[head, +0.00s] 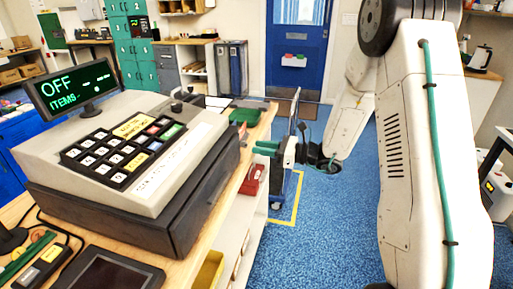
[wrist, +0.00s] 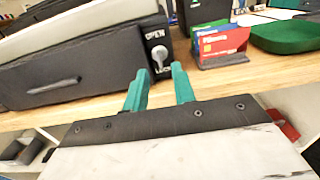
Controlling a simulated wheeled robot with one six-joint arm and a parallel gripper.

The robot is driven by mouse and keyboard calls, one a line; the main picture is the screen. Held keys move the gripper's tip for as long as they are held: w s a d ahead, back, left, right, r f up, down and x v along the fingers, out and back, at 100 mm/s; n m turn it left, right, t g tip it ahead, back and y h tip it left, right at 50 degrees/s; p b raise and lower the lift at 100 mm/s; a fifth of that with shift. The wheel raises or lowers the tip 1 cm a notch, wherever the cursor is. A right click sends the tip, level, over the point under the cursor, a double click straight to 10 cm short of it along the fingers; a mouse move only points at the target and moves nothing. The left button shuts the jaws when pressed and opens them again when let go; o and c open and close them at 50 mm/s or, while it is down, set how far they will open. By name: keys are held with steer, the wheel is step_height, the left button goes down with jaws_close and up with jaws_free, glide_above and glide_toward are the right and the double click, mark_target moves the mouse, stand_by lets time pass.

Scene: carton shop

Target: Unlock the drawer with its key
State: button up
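The cash register (head: 120,145) stands on the counter, with its black drawer (head: 200,190) beneath and shut. In the wrist view the drawer front (wrist: 75,78) has a grey handle (wrist: 53,85). At its right end is a lock plate (wrist: 153,35) marked OPEN above, with a partly hidden label below. A grey key (wrist: 160,57) sits in the lock, roughly upright. My gripper (wrist: 159,71) has its teal fingers apart, with nothing between them, just short of the key. In the head view my gripper (head: 258,148) is at the counter edge, right of the drawer.
A holder with red and blue cards (wrist: 220,45) and a green tray (wrist: 287,35) stand right of the lock on the counter (wrist: 270,73). A red box (head: 253,179) is below my gripper. The blue floor (head: 330,235) is open to the right.

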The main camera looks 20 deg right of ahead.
steer(key=shift+v, duration=1.75)
steer(key=s+a+r+n+g+h, duration=0.1)
steer(key=s+a+n+g+h, duration=0.15)
steer(key=s+n+g, duration=0.6)
steer(key=s+a+r+n+g+h, duration=0.2)
steer(key=s+a+n+g, duration=0.3)
steer(key=s, duration=0.7)
steer(key=s+d+r+n+t+h, duration=0.2)
steer(key=s+r+n+h, duration=0.3)
steer(key=s, duration=0.3)
steer(key=s+d+r+n+t+h, duration=0.2)
steer(key=s+d+r+n+h, duration=0.2)
steer(key=s+n+h, duration=0.1)
steer(key=s+n, duration=0.1)
steer(key=s, duration=0.1)
steer(key=shift+s+r, duration=0.35)
steer(key=shift+s, duration=0.05)
steer(key=shift+d+t, duration=0.2)
steer(key=shift+t, duration=0.05)
